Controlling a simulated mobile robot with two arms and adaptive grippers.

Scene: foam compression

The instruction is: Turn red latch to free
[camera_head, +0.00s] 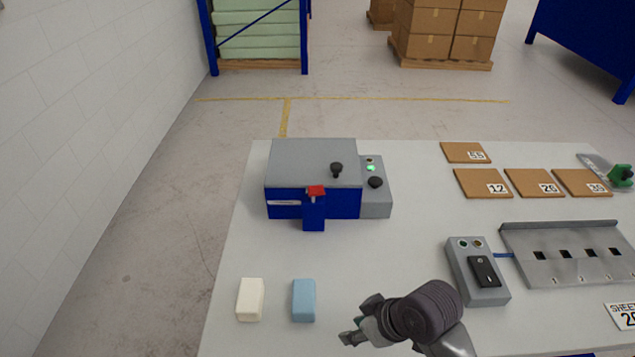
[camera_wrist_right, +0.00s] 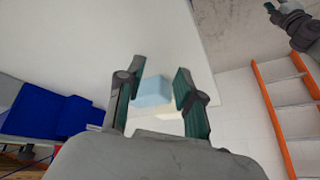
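The red latch (camera_head: 316,190) sits on top of a blue bracket (camera_head: 314,212) at the front of a grey and blue machine box (camera_head: 313,163). The box's grey lid looks closed. My right gripper (camera_head: 356,336) is low in the head view, well in front of the latch and apart from it. In the right wrist view its two fingers (camera_wrist_right: 160,74) are spread, with nothing held between them.
A white block (camera_head: 250,299) and a light blue block (camera_head: 304,300) lie on the table (camera_head: 410,215) left of my right gripper. A switch box (camera_head: 477,270) and a slotted metal fixture (camera_head: 565,255) stand right. Numbered brown boards (camera_head: 484,183) lie behind. Table between gripper and machine is clear.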

